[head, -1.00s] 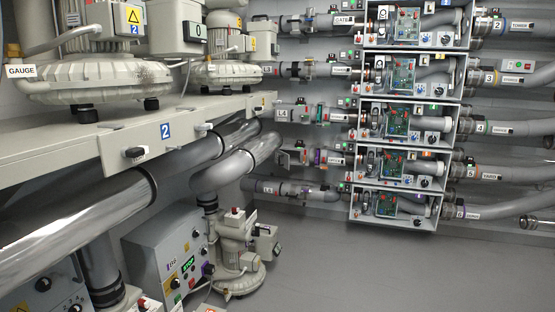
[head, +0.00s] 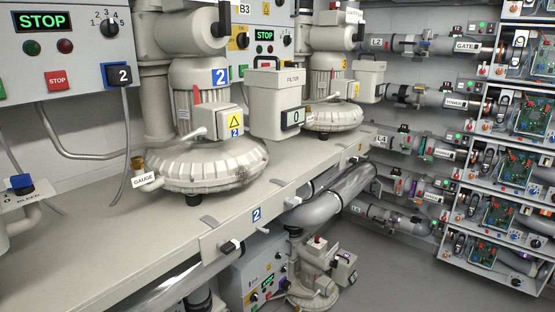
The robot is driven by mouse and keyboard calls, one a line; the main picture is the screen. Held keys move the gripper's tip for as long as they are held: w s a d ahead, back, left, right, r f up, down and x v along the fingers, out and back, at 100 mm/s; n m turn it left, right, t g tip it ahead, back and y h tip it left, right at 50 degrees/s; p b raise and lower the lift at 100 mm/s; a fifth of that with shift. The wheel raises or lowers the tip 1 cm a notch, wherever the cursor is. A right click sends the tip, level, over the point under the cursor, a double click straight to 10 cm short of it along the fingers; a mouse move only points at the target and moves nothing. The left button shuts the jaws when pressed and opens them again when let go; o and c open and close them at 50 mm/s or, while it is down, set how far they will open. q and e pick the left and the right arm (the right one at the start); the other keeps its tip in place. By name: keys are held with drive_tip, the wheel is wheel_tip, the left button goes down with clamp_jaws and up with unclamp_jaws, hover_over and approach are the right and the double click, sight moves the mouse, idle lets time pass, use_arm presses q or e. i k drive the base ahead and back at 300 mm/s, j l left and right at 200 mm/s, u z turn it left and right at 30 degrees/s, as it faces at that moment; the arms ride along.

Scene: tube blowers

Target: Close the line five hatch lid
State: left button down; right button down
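The wall pipe below the one marked L4 (head: 381,140) is probably line five (head: 413,188). It runs along the back wall at the right, with purple and red fittings on it. A small dark plate-like part (head: 376,187) shows near its left end, possibly the hatch lid. It is too small and partly hidden by the large silver pipe in front to tell how far it is open. Neither of my grippers is in the head view.
A long grey bench (head: 130,235) bears two blowers, the nearer (head: 205,165) marked 2. A silver elbow pipe (head: 340,195) and a floor blower (head: 315,275) stand before the wall lines. Racks of circuit boxes (head: 500,210) fill the right. Grey floor (head: 400,275) is clear at lower right.

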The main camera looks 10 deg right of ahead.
sight(376, 186)
drive_tip(key=i+l, duration=0.3)
drive_tip(key=l, duration=0.15)
drive_tip(key=i+l, duration=0.25)
drive_tip(key=l, duration=0.2)
drive_tip(key=i+l, duration=0.3)
drive_tip(key=l, duration=0.2)
drive_tip(key=i+l, duration=0.25)
drive_tip(key=l, duration=0.2)
drive_tip(key=i+l, duration=0.3)
drive_tip(key=l, duration=0.15)
drive_tip(key=i+l, duration=0.3)
drive_tip(key=l, duration=0.15)
drive_tip(key=z, duration=0.05)
